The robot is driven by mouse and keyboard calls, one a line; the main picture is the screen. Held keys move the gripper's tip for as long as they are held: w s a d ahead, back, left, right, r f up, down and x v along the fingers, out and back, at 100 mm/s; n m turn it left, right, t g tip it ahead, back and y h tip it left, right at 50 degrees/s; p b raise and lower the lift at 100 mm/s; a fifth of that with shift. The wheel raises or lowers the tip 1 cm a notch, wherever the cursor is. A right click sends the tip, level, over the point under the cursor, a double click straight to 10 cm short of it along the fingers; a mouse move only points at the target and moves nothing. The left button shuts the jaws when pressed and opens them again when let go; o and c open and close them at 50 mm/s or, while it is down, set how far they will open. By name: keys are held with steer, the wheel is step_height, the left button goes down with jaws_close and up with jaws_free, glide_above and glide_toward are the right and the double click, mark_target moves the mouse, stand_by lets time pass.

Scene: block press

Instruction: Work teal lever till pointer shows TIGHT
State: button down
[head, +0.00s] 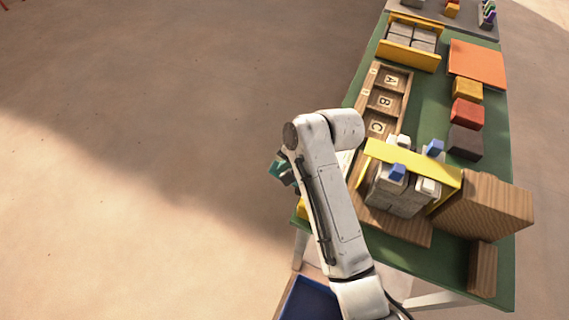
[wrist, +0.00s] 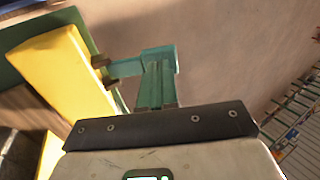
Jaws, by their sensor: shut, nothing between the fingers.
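The teal lever (wrist: 128,67) juts from the side of a yellow panel (wrist: 65,75) in the wrist view, held by dark bolts, with a block-like end. My gripper (wrist: 158,88) is shut, with nothing held, right at that end. Teal bars run from it toward my gripper's dark plate; I cannot tell where lever and fingers part, or whether they touch. In the head view, teal parts (head: 282,169) show left of my arm, which covers most of this area. The press's yellow top bar (head: 412,164) spans pale blocks. No pointer or TIGHT mark is readable.
On the green table (head: 425,95) in the head view are a wooden tray lettered A, B, C (head: 362,108), coloured blocks (head: 467,112), an orange mat (head: 477,64) and a large wooden block (head: 485,205). A blue bin (head: 312,302) sits low in front. The floor at left is clear.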

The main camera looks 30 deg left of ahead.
steer(key=shift+a+f, duration=0.3)
steer(key=shift+f, duration=0.25)
steer(key=shift+a, duration=0.15)
